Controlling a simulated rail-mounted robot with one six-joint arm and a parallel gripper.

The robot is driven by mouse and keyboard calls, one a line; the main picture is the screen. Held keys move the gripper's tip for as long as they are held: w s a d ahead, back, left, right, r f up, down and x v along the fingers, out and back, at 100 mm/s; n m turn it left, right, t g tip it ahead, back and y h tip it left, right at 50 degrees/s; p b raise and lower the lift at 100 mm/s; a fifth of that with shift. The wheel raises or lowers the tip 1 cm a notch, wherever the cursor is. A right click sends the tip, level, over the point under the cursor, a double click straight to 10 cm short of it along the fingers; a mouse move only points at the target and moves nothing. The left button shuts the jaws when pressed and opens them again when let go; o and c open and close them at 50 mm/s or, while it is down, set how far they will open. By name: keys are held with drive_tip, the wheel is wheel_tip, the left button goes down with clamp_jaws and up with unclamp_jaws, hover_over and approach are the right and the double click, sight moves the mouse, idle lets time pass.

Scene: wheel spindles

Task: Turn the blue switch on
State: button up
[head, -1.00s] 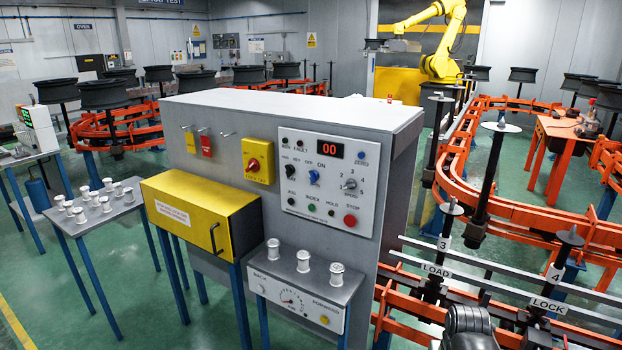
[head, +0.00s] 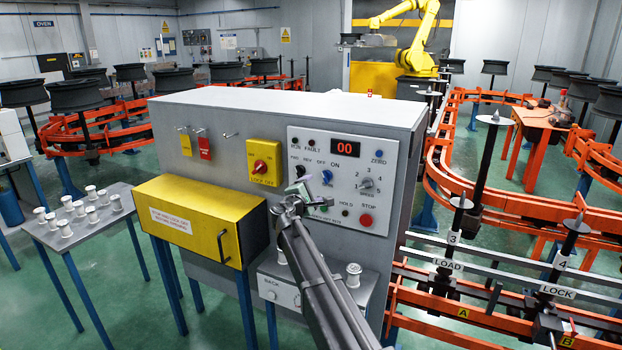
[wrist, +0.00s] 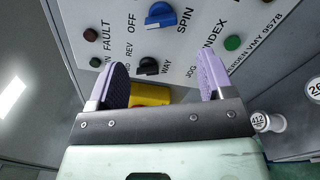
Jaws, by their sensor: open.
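The blue switch (head: 327,177) is a knob on the light grey control panel (head: 297,166), close to the word ON. In the wrist view the blue switch (wrist: 160,15) shows at the top, beyond my fingertips, between the words OFF and SPIN. Which setting it points to is not clear. My gripper (head: 299,190) is in front of the panel's left part, left of and slightly below the switch in the head view. In the wrist view my gripper (wrist: 163,80) is open with two purple-padded fingers and nothing between them. The fingers look apart from the switch.
A black knob (wrist: 147,66) marked WAY sits below the blue switch in the wrist view. Nearby are a speed knob (head: 367,184), a red stop button (head: 366,220) and a yellow lockout box (head: 264,162). A yellow cover (head: 195,215) and a shelf with white spools (head: 353,275) stand below.

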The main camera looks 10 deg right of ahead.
sight(324, 178)
drive_tip(key=x, duration=1)
drive_tip(key=shift+w+d, duration=0.1)
drive_tip(key=shift+w, duration=0.25)
drive_tip(key=c, duration=0.9)
